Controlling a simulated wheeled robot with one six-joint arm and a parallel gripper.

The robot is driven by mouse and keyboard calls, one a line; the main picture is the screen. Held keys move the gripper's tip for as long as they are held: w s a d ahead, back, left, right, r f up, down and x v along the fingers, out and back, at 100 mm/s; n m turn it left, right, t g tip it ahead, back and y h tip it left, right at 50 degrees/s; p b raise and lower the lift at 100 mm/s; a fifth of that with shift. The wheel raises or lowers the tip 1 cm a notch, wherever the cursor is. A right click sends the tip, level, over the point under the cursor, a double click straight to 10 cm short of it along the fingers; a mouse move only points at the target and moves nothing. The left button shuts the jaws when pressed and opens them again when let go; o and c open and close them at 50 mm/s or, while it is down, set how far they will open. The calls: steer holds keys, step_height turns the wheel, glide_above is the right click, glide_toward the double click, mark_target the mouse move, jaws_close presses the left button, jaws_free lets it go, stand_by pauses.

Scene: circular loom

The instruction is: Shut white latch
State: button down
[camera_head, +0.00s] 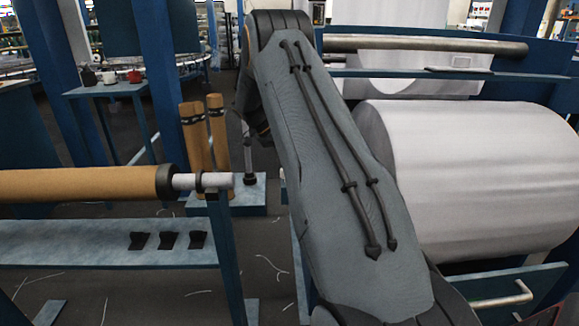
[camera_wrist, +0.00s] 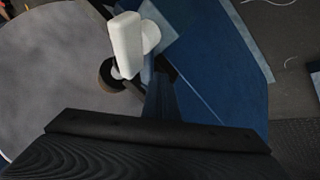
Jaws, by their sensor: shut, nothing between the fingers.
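The white latch (camera_wrist: 127,45) shows in the wrist view, above the picture's middle. It is a rounded white bar with a round white part (camera_wrist: 151,37) beside it, next to a blue frame (camera_wrist: 215,70). My gripper (camera_wrist: 157,130) is a dark shape across the bottom of the wrist view, shut and empty. I cannot tell whether the latch is open or closed. In the head view my arm covers the middle, and neither gripper nor latch can be made out.
A large pale roll (camera_head: 470,175) stands right of my arm, and its end (camera_wrist: 50,65) fills the wrist view's left. A dark ring (camera_wrist: 108,73) sits beside the latch. A brown roller (camera_head: 80,184) and a blue shelf (camera_head: 70,250) are at left. Thread scraps lie on the floor.

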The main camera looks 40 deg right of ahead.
steer(key=shift+s+d, duration=0.35)
steer(key=shift+s, duration=0.3)
stand_by(0.3)
